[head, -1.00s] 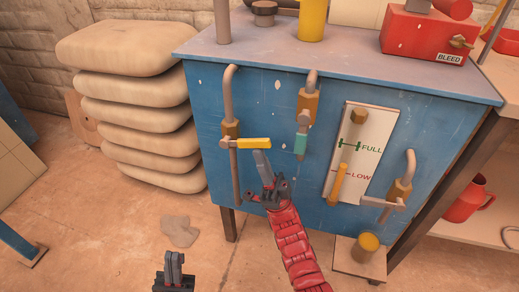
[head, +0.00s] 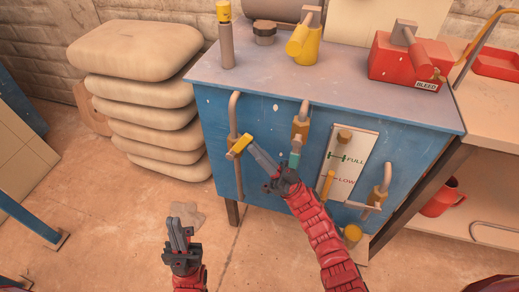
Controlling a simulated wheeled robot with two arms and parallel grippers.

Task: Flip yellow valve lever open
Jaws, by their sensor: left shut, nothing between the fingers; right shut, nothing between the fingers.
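The yellow valve lever (head: 239,147) is on the leftmost bent pipe (head: 234,115) on the front of the blue cabinet. It looks short and tilted, its right end higher than its left. My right gripper (head: 256,151) is shut and empty, its grey fingertips close beside the lever's right end. I cannot tell whether they touch it. My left gripper (head: 179,228) is shut and empty, pointing up, low in front of the cabinet and clear of the lever.
A teal-handled valve (head: 295,155) hangs just right of the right gripper. A FULL/LOW gauge plate (head: 350,165) and another pipe valve (head: 378,190) are further right. Stacked sacks (head: 150,95) stand left. The blue cabinet (head: 262,120) carries a red BLEED box (head: 405,65) on top.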

